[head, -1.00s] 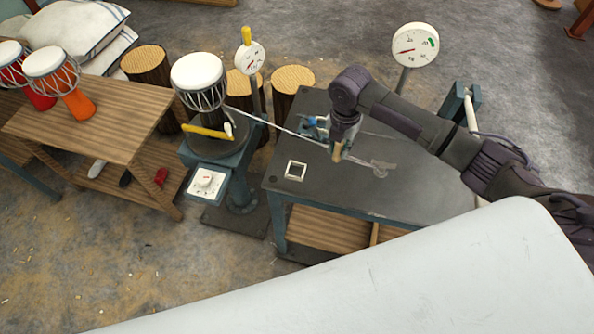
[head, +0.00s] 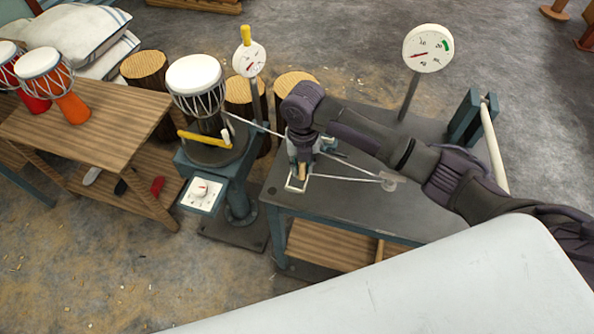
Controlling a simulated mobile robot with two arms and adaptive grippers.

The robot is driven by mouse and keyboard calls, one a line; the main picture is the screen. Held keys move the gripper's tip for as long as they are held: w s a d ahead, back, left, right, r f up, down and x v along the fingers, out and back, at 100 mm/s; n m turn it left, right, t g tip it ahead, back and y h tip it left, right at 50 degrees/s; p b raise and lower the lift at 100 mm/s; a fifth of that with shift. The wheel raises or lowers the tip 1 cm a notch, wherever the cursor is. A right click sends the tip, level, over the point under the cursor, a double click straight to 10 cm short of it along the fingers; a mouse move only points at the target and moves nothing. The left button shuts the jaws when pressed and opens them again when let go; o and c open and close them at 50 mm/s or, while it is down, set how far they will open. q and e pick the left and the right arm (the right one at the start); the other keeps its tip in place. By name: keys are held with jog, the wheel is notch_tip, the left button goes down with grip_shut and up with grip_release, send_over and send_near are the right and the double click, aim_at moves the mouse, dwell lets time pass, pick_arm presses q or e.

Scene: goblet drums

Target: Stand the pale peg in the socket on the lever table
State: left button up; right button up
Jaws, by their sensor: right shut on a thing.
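The lever table (head: 350,212) is dark-topped and stands right of centre in the head view. A small white square frame, the socket (head: 290,188), lies near its left front corner. My right gripper (head: 302,168) points down over the socket and is shut on the pale peg (head: 302,172). Only a small part of the peg shows below the fingers, and it looks upright. I cannot tell whether its lower end is in the socket or just above it. My left gripper is not in view.
A drum (head: 195,75) stands on a teal pedestal left of the table, with a cord running toward the table. A round gauge (head: 428,48) and a pale bar (head: 494,145) in a teal bracket stand at the table's back and right. The table's front is clear.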

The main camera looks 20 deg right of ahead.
jog(key=shift+w+a+f, duration=0.45)
jog(key=shift+w+f, duration=0.05)
jog(key=shift+w, duration=0.05)
jog(key=shift+f+p, duration=0.45)
jog(key=shift+f, duration=1.55)
jog(key=shift+f, duration=0.1)
jog(key=o, duration=0.9)
jog(key=shift+o, duration=0.2)
notch_tip(320, 180, up, 12)
jog(key=b, duration=0.1)
